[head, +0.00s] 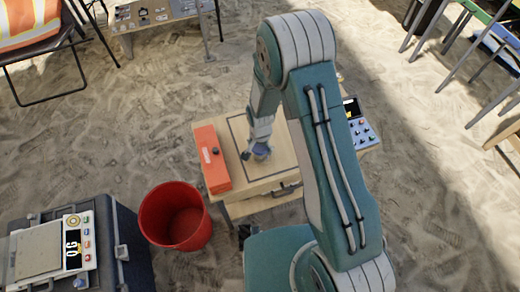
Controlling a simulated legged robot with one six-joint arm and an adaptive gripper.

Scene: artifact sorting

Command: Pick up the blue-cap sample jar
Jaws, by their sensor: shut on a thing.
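My gripper (259,144) is at the end of my arm, low over the wooden table (278,146), inside the dark square outline drawn on its top. It is shut on the blue-cap sample jar (262,152), a small pale jar with a bluish top. The jar is small in the head view and partly covered by the fingers. I cannot tell whether its base touches the table.
An orange-red box (212,159) lies on the table's left side. A device with buttons (362,131) is at its right, partly behind my arm. A red bucket (175,216) stands front left. A scale (52,252) sits on a dark case (125,240).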

